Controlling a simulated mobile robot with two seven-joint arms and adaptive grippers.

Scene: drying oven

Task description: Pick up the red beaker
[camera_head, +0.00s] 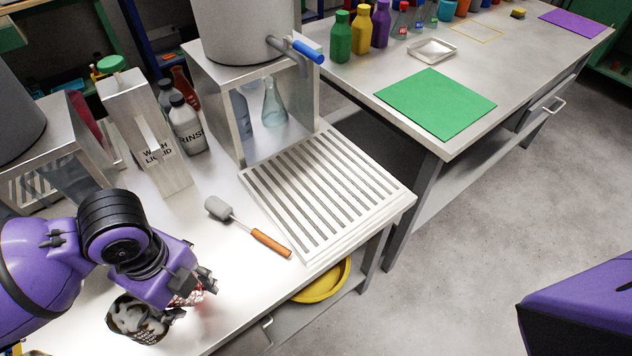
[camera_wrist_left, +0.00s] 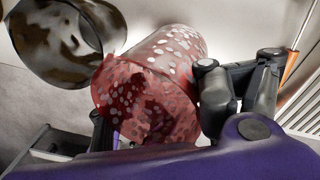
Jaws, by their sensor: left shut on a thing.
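The red beaker (camera_wrist_left: 150,85) is glassy with pale speckles and lies tilted across the left wrist view. My left gripper (camera_head: 190,296) is shut on it, with a dark finger on either side. In the head view, only a small red part of the beaker (camera_head: 187,299) shows between the fingers. I cannot tell whether it touches the table. My right gripper is not in view.
A dark mottled beaker (camera_head: 137,320) stands close beside the red one. A brush with an orange handle (camera_head: 268,242) lies near the slotted drain rack (camera_head: 325,190). A wash liquid container (camera_head: 150,135) stands behind. The tabletop before the brush is clear.

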